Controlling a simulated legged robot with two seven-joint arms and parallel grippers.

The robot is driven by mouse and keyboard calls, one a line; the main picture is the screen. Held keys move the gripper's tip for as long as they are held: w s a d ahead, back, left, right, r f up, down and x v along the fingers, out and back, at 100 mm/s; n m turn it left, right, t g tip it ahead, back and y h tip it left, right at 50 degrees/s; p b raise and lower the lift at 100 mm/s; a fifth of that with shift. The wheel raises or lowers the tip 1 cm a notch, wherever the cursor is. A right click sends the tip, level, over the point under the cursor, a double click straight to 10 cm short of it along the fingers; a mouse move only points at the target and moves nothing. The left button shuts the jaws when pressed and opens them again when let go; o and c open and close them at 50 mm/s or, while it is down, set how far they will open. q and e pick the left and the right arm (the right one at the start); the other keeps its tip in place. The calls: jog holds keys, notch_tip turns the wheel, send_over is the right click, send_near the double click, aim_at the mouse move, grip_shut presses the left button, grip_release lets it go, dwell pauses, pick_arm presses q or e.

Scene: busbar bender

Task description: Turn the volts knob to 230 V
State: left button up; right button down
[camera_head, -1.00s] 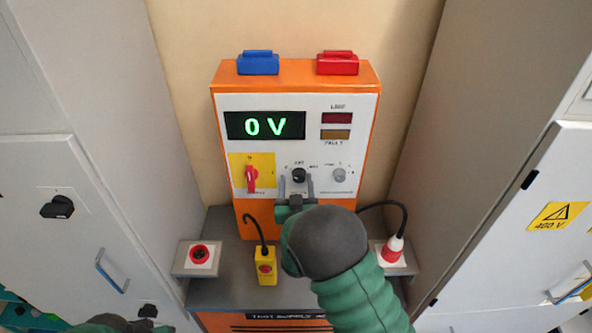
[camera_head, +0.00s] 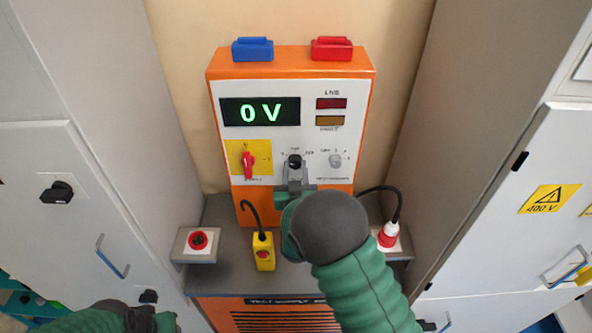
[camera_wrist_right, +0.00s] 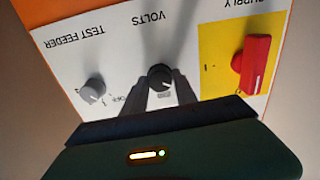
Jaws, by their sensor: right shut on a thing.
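The black volts knob (camera_head: 294,160) sits in the middle of the white panel (camera_head: 318,102) on the orange test supply unit. The display (camera_head: 260,111) reads 0 V in green. My right gripper (camera_head: 295,174) is at the knob from below, its fingers shut on it. In the right wrist view, the knob (camera_wrist_right: 160,76) shows upside down at the fingertips (camera_wrist_right: 160,90), under the word VOLTS. Its exact pointer angle is hard to read. My left gripper (camera_head: 128,314) shows only partly at the bottom left, and its fingers are not clear.
A red supply switch (camera_head: 248,164) on a yellow plate is left of the knob. The grey test feeder knob (camera_head: 336,160) is to the right. Grey cabinets stand close on both sides.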

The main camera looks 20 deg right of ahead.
jog(key=shift+a+f+m+b, duration=0.1)
jog(key=shift+f+m+b, duration=0.1)
jog(key=shift+m+b, duration=0.3)
jog(key=m+b, duration=0.8)
jog(key=b, duration=0.3)
jog(key=shift+f, duration=0.15)
jog(key=shift+r+m+b, duration=0.25)
jog(key=shift+m+b, duration=1.05)
jog(key=shift+b, duration=0.4)
jog(key=c, duration=1.4)
grip_release()
jog(key=o, duration=0.4)
jog(key=shift+w, duration=0.15)
jog(key=shift+o, duration=0.2)
